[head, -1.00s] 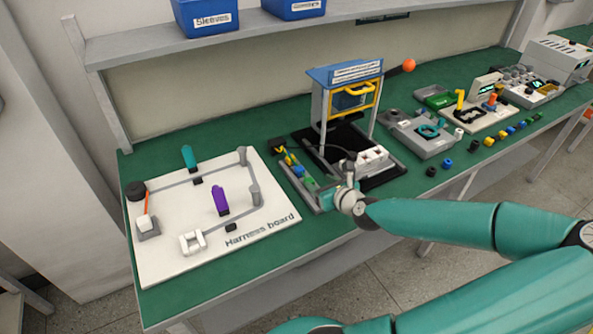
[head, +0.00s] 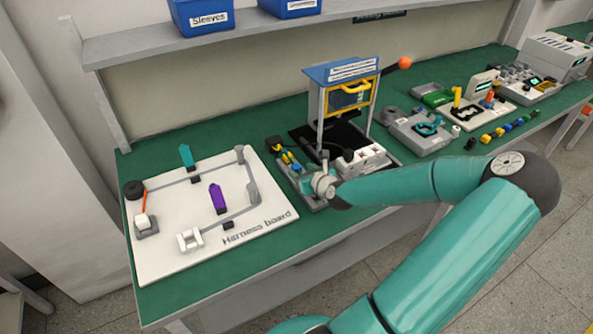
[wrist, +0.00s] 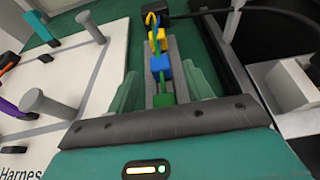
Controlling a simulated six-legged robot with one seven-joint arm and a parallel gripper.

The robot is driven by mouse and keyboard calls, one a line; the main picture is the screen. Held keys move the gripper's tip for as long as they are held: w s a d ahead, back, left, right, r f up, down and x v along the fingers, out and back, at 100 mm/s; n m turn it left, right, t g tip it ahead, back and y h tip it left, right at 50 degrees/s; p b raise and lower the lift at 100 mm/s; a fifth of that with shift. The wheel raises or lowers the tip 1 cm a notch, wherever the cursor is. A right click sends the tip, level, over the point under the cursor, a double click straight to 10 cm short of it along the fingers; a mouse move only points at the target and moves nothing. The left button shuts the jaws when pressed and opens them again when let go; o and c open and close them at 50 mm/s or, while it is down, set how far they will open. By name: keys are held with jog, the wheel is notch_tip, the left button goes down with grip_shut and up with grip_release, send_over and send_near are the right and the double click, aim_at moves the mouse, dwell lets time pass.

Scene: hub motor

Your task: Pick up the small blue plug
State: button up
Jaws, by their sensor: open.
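A small blue plug (wrist: 160,66) sits in a narrow grey tray (wrist: 178,60) in the wrist view, between a yellow plug (wrist: 158,40) and a green plug (wrist: 163,99). In the head view the blue plug (head: 296,168) is small, beside my wrist. My gripper (wrist: 163,84) is open above the tray, its pale green fingers to the left and right of the row. The fingers look apart from the blue plug; exact height is unclear. In the head view my gripper (head: 308,183) partly covers the tray's near end.
The white harness board (head: 170,245) with pegs lies left of the tray. A black-based press stand (head: 320,100) and a white block (head: 362,160) stand close on the right. Several small coloured parts (head: 486,138) line the bench's front edge further right.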

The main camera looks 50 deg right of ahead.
jog(key=shift+x, duration=1.1)
jog(key=c, duration=1.1)
jog(key=shift+o, duration=0.2)
jog(key=shift+r, duration=0.1)
